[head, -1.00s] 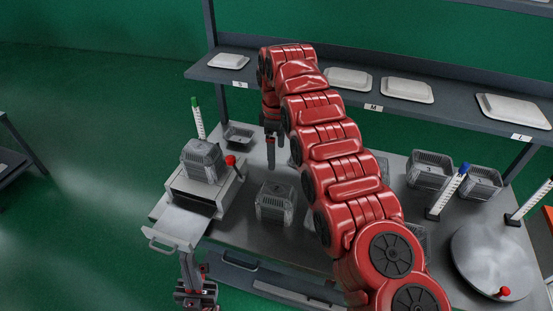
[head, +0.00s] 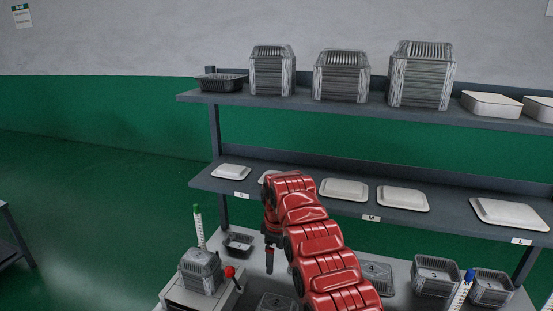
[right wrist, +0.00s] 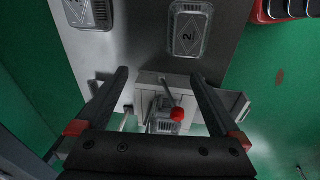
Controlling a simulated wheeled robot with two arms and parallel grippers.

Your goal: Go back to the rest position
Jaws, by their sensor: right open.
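My right arm comes up from the bottom of the head view, and its gripper (head: 270,258) points down over the back left of the table. In the right wrist view the two fingers of this gripper (right wrist: 160,78) are wide apart with nothing held between them. The arm hides part of the tabletop. Below the fingers is a grey machine (right wrist: 150,80) with a red knob (right wrist: 178,114). In the head view the machine (head: 180,293) carries a foil container (head: 201,266) on top. My left gripper is not in view.
A lower shelf (head: 290,197) with white lids and an upper shelf (head: 380,106) with stacked foil trays stand behind the arm. Foil trays (head: 436,272) stand at the table's right. A dark tray (head: 238,242) sits near the gripper. Floor at left is open.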

